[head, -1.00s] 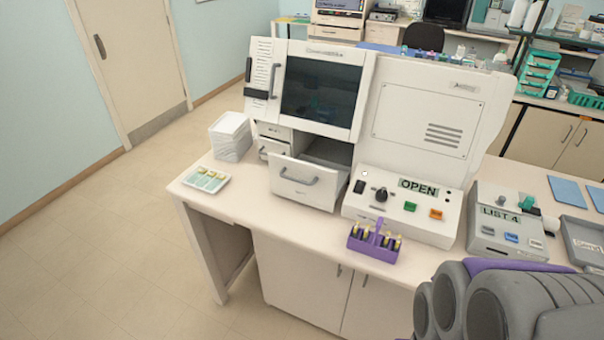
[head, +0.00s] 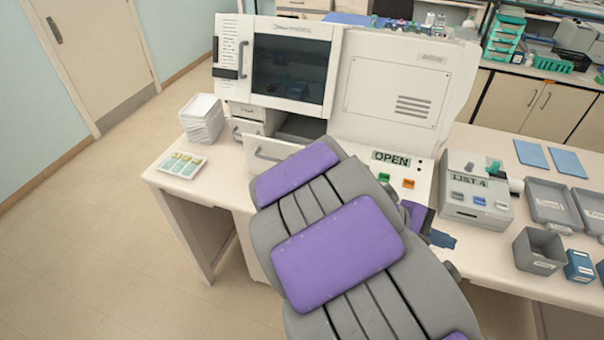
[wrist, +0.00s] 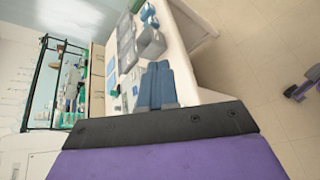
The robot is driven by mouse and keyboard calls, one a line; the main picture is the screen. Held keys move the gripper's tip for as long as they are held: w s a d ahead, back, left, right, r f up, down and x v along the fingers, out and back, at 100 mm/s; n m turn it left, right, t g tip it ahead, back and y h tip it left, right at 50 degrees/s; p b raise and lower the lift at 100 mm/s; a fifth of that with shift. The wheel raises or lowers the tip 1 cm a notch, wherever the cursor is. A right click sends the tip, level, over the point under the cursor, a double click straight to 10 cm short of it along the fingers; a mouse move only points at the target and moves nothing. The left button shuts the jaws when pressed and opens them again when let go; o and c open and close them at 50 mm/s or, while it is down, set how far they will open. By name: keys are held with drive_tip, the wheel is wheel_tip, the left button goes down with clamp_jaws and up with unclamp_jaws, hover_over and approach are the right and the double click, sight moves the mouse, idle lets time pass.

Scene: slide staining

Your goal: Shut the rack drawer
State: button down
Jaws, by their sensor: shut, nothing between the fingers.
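The rack drawer (head: 262,150) is pulled out of the lower front of the white staining machine (head: 385,95). Its front panel and part of its handle show in the head view; my arm hides the rest. The opening behind it looks dark. My gripper (head: 442,239) is to the right of the drawer, in front of the machine's control panel and apart from the drawer. Its blue fingers also show in the wrist view (wrist: 155,84), side by side, shut and empty. The wrist view faces the right side of the bench and does not show the drawer.
The panel display reads OPEN (head: 391,158). A grey control box (head: 470,205) stands to the right, with trays and a grey bin (head: 540,250) beyond. Stacked white trays (head: 203,118) and a slide tray (head: 181,163) are at left. Floor at left is clear.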

drive_tip(key=w+a+f+n+t+h+p, duration=0.1)
drive_tip(key=w+a+f+n+t, duration=0.1)
drive_tip(key=w+a+n+t, duration=0.55)
drive_tip(key=w+a+f+n+t+h+p, duration=0.15)
drive_tip(key=w+a+n+t, duration=0.3)
drive_tip(key=w+a, duration=0.45)
drive_tip(key=w+a+f+n+t+y, duration=0.25)
drive_tip(key=a+f+n+y, duration=0.3)
drive_tip(key=a, duration=0.35)
drive_tip(key=w+a+f+n+t+y, duration=0.1)
drive_tip(key=a+f+n+t+y, duration=0.35)
drive_tip(key=a+f+n, duration=0.35)
drive_tip(key=shift+m+g, duration=0.3)
drive_tip(key=shift+m, duration=0.35)
drive_tip(key=x, duration=0.4)
drive_tip(key=a+b+x, duration=0.1)
drive_tip(key=x, duration=0.8)
drive_tip(key=shift+w+r+b, duration=0.25)
drive_tip(key=shift+w+b, duration=0.15)
drive_tip(key=shift+w, duration=0.15)
drive_tip(key=shift+w, duration=0.15)
